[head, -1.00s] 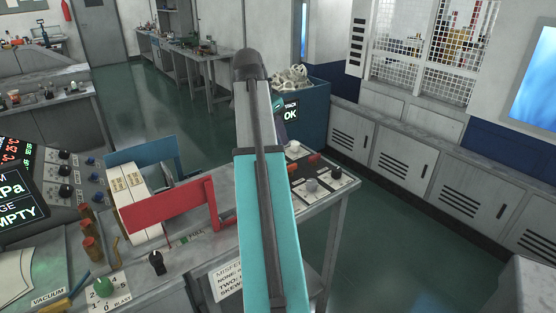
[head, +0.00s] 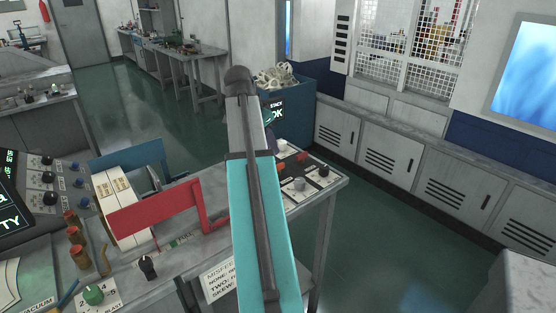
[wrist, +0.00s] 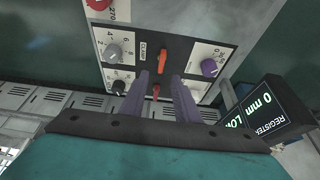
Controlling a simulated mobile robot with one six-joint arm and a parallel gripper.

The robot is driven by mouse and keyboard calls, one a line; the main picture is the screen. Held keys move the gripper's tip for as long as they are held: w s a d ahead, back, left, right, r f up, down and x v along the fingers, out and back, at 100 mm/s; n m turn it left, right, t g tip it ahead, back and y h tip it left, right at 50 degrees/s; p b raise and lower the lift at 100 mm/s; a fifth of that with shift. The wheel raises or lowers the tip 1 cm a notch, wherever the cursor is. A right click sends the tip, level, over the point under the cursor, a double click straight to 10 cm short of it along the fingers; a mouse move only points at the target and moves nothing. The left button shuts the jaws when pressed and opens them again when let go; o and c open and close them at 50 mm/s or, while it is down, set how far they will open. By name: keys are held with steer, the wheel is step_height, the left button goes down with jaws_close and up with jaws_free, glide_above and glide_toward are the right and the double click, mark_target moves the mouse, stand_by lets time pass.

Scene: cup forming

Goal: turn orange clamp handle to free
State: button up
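A smaller orange-red piece (wrist: 156,91) shows lower, between my fingers. My gripper (wrist: 162,88) has two purple fingers standing apart with nothing held between them. The fingers point toward the panel, and the upper handle lies beyond their tips. In the head view, orange-red parts (head: 306,157) show on the bench's right end, just right of my arm. My gripper is mostly hidden there behind the arm.
In the wrist view, a grey knob (wrist: 113,52), a purple knob (wrist: 209,67) and a black knob (wrist: 119,87) flank the handle. A dark register display (wrist: 262,110) stands at right. In the head view, a red bracket (head: 155,210) stands left of my arm; open floor lies right.

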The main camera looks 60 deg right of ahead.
mark_target(279, 165)
steer(key=shift+p+x, duration=0.65)
steer(key=shift+x, duration=3.9)
